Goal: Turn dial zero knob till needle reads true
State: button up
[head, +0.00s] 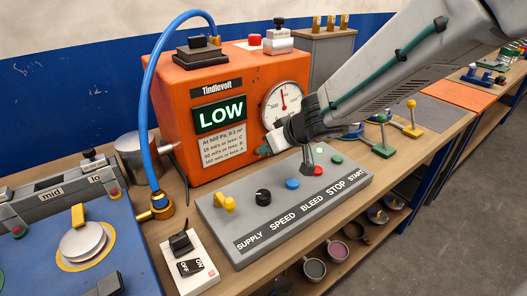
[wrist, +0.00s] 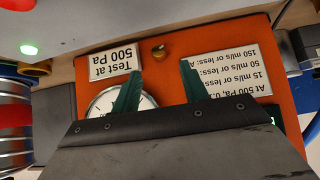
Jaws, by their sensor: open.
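The dial (head: 284,104) is a round white gauge on the front of the orange box (head: 180,110). Its needle stands near upright in the head view; the exact reading is too small to tell. In the wrist view, which is upside down, part of the dial (wrist: 106,101) shows behind my gripper's left finger. A small brass knob (wrist: 158,52) sits on the orange face between two white labels. My gripper (wrist: 161,67) is open, its green fingers pointing at the face with the knob just beyond and between the tips. In the head view my gripper (head: 264,148) hides the knob.
A grey control panel (head: 240,232) with knobs and buttons stands before the orange box, under my gripper. A blue hose (head: 150,105) arches at the box's left. A lit sign (head: 220,115) reads LOW. An ON/OFF switch (head: 188,266) lies left of the panel.

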jog(key=shift+x, duration=3.6)
jog(key=shift+d, duration=0.1)
grip_shut()
